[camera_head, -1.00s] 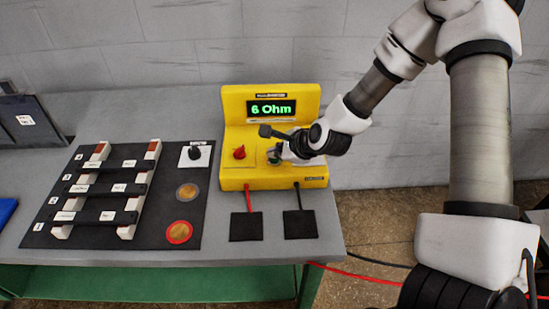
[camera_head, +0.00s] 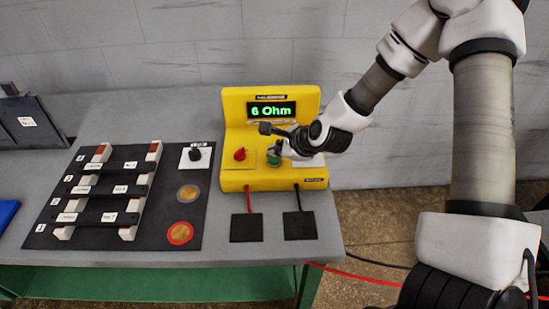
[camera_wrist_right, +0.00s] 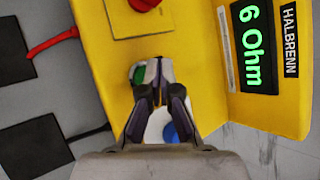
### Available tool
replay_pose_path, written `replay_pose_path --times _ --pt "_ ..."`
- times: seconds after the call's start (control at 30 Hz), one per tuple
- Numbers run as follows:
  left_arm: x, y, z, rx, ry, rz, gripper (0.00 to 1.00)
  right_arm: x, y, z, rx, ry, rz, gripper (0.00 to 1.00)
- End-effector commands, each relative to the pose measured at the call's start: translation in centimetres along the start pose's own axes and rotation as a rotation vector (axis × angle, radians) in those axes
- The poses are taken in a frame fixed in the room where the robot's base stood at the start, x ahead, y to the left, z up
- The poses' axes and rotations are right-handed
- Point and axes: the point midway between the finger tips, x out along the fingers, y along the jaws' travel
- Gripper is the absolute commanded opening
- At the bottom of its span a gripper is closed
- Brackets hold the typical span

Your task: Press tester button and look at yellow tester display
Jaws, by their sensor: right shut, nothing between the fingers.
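The yellow tester (camera_head: 235,178) stands on the grey table, and its display (camera_head: 271,111) reads "6 Ohm" in green. The display also shows in the right wrist view (camera_wrist_right: 254,47). A red knob (camera_head: 240,153) sits on the tester's front part, left of a green button (camera_head: 273,160). My right gripper (camera_head: 277,148) is shut and empty, with its fingertips at the green button. In the right wrist view the closed fingertips (camera_wrist_right: 152,72) cover part of the green button (camera_wrist_right: 138,74); whether they touch it I cannot tell. My left gripper is out of view.
A black board (camera_head: 70,232) with several labelled bars, a black knob (camera_head: 195,153) and two round discs lies left of the tester. Two black pads (camera_head: 246,228) with red and black cables lie in front. Bare tabletop (camera_head: 170,112) shows behind the board.

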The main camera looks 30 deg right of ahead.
Motion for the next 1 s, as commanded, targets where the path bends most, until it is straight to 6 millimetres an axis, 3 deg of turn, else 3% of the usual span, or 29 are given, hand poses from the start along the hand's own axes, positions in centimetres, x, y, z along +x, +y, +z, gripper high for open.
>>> replay_pose_path --times 0.53,1.0 --pt "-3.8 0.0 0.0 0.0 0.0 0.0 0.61 -3.4 -2.5 2.5 0.001 0.0 0.0 0.0" --pt "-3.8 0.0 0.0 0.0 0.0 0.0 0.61 -3.5 -2.5 2.5 0.0 0.0 0.0 0.0"
